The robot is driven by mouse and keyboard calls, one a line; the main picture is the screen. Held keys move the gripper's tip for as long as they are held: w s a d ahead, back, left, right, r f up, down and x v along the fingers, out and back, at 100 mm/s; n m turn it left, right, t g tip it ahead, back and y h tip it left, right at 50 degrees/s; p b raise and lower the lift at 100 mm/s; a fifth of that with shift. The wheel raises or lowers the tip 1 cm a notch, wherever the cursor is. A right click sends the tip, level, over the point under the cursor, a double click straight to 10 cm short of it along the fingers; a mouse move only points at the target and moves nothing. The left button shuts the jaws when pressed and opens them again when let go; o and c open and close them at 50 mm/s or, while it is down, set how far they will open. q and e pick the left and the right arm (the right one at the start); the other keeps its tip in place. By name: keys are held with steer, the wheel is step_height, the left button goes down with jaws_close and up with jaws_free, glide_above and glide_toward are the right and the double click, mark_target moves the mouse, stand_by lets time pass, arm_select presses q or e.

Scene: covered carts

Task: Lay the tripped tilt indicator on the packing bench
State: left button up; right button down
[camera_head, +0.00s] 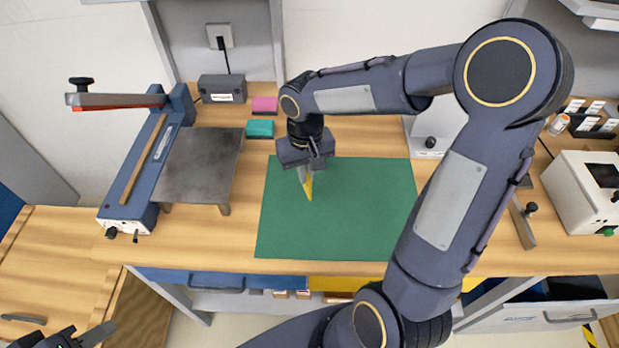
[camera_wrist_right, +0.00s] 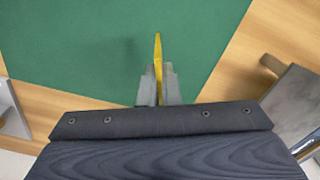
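A yellow tilt indicator (camera_head: 309,189) is held in my right gripper (camera_head: 305,174), pointing down over the green mat (camera_head: 350,205) on the packing bench (camera_head: 240,245). In the right wrist view the indicator (camera_wrist_right: 158,55) shows as a thin edge-on strip between the nearly closed fingers (camera_wrist_right: 158,85). Its face is not visible, so I cannot read whether it is tripped. I cannot tell if its lower tip touches the mat. My left gripper (camera_head: 85,338) is at the bottom left edge, cut off by the frame and away from the bench.
A blue sealer with a metal plate (camera_head: 202,165) stands left on the bench. Pink (camera_head: 264,105) and teal (camera_head: 260,129) blocks and a dark grey box (camera_head: 222,88) sit behind the mat. A white device (camera_head: 585,190) stands right. The mat around the indicator is clear.

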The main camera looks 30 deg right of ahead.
mark_target(310, 184)
steer(key=f, duration=0.2)
steer(key=d+f, duration=0.1)
steer(key=shift+w+f, duration=0.1)
steer(key=shift+f, duration=0.55)
steer(key=shift+f+b, duration=0.35)
steer(key=shift+f, duration=0.1)
steer(key=c, duration=1.6)
jaws_free()
steer(key=shift+r, duration=0.15)
steer(key=shift+c, duration=0.2)
